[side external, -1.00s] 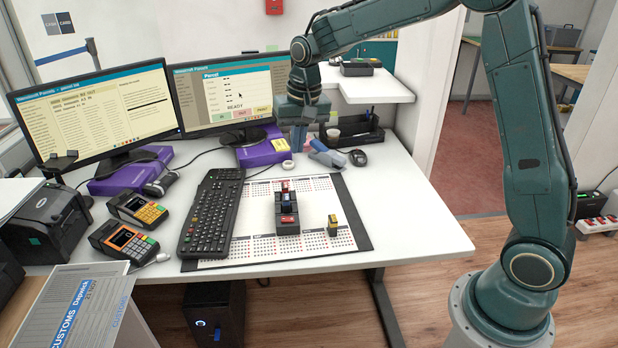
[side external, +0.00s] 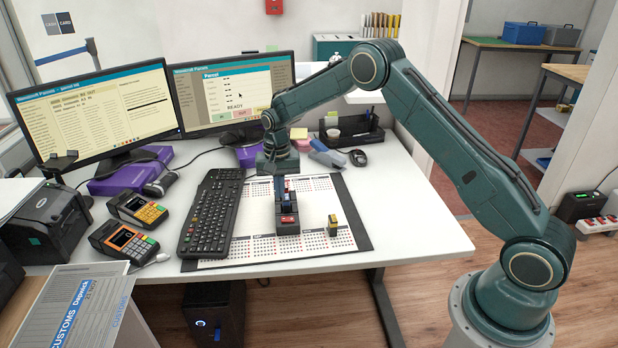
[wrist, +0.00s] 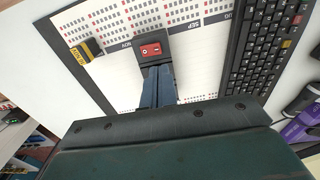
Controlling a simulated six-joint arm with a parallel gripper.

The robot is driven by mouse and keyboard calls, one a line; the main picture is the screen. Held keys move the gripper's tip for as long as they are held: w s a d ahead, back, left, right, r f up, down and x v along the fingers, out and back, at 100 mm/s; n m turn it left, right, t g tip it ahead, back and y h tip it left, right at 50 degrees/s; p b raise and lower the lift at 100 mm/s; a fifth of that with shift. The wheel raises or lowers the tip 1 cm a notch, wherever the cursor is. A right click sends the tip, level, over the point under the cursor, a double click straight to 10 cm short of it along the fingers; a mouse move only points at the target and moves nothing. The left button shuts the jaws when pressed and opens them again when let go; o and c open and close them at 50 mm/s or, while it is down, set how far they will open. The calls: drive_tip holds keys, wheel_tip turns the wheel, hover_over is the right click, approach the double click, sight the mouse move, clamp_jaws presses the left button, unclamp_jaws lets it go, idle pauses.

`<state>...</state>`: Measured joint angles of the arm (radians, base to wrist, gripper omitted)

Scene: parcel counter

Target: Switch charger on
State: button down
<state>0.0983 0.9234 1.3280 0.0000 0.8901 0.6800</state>
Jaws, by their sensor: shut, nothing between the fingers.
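A dark switch block (side external: 287,229) stands on the calendar mat, with a red rocker switch (side external: 287,218) on its near end. That red rocker also shows in the wrist view (wrist: 151,50), just beyond my fingertips. I cannot read which way it is tipped. My gripper (side external: 281,194) is shut and empty, pointing down over the middle and far part of the block. Its blue-grey fingers (wrist: 158,72) hide the rest of the block in the wrist view. I cannot tell whether the fingertips touch it. No label naming a charger is readable.
A small yellow-and-black block (side external: 333,226) stands right of the switch block on the calendar mat (side external: 345,198). A black keyboard (side external: 211,212) lies close on the left. Card terminals (side external: 137,209) are farther left. The right side of the desk is clear.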

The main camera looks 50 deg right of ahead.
sight(282, 218)
drive_tip(key=shift+f, duration=0.15)
drive_tip(key=shift+f, duration=3.3)
drive_tip(key=shift+f, duration=0.7)
idle(0.7)
drive_tip(key=shift+r, duration=1.6)
idle(1.6)
